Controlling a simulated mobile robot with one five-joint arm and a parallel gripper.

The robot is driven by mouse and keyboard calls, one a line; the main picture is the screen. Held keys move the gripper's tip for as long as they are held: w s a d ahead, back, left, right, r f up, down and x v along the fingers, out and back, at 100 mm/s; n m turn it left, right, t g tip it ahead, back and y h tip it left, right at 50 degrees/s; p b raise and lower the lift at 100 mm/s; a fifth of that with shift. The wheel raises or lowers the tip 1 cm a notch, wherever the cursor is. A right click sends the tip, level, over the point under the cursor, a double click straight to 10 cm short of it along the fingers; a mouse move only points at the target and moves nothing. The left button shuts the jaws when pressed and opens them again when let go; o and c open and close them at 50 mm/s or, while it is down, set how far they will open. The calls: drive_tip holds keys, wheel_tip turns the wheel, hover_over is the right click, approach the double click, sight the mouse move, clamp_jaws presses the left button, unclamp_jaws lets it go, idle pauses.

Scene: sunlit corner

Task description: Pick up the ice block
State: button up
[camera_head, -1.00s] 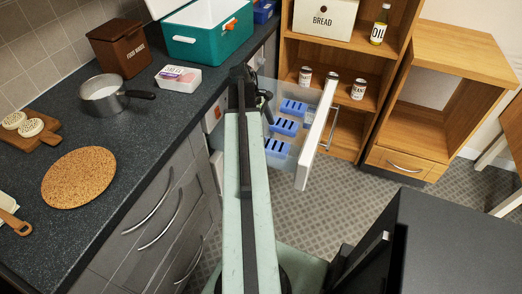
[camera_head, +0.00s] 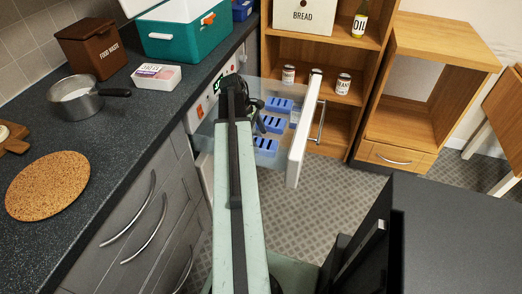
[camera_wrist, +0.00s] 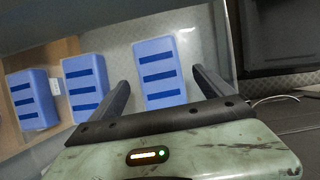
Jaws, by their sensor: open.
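Several blue ice blocks with dark slots lie in an open, clear-sided drawer (camera_head: 297,150). In the head view they are a far block (camera_head: 279,104), a middle block (camera_head: 271,124) and a near block (camera_head: 265,146). My gripper (camera_head: 258,112) is over the drawer's left part, partly hidden by my arm. In the wrist view my open gripper (camera_wrist: 160,78) has one ice block (camera_wrist: 161,72) between and beyond its fingers; contact cannot be told. Two more blocks, a middle one (camera_wrist: 86,87) and a left one (camera_wrist: 32,99), lie to its left.
The counter (camera_head: 115,150) runs along the left with a pot (camera_head: 75,98), a cork mat (camera_head: 48,186) and a teal cooler (camera_head: 190,38). A wooden shelf (camera_head: 335,55) stands behind the drawer. A dark cabinet (camera_head: 455,235) is at the right. Patterned floor is clear between.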

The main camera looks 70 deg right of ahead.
sight(262, 143)
drive_tip(key=b+x, duration=0.2)
drive_tip(key=x, duration=0.2)
drive_tip(key=shift+w, duration=0.1)
drive_tip(key=shift+r, duration=0.15)
drive_tip(key=c, duration=1.8)
wheel_tip(262, 143, up, 10)
drive_tip(key=p, duration=1)
